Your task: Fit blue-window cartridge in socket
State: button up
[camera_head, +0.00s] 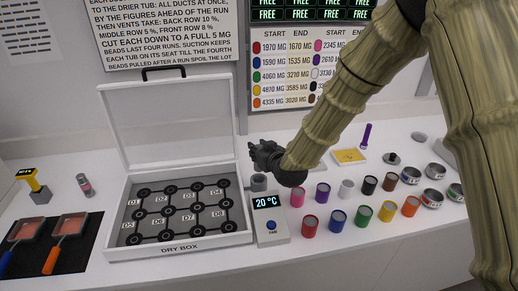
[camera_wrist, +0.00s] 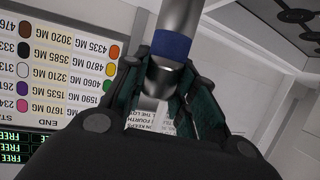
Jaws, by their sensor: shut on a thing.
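My gripper (camera_head: 262,156) is above the back of the table, beside the open lid of the dry box. In the wrist view its fingers (camera_wrist: 160,92) are shut on a grey cylinder with a blue band, the blue-window cartridge (camera_wrist: 173,45). The far end of the cartridge runs out of the top of that view. In the head view the gripper hides most or all of the cartridge. A short grey round piece (camera_head: 259,183) shows just below the gripper, behind the 20 °C unit (camera_head: 270,219). I cannot tell whether it is the socket.
The dry box (camera_head: 176,252) stands open, with round seats D1 to D8 inside. Several coloured jars (camera_head: 337,220) stand right of the unit. A pink-window cartridge (camera_head: 85,185) stands at left, near a black mat (camera_head: 52,259) with two handled trays. The front table strip is clear.

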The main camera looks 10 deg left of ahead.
jog(key=shift+f+b, duration=0.95)
jog(key=shift+f, duration=0.7)
jog(key=shift+f+b, duration=1.65)
jog(key=shift+f, duration=0.2)
dwell(1.5)
jog(key=shift+r, duration=0.25)
jog(key=shift+r+p, duration=0.7)
jog(key=shift+r, duration=0.55)
jog(key=shift+r, duration=0.1)
dwell(1.4)
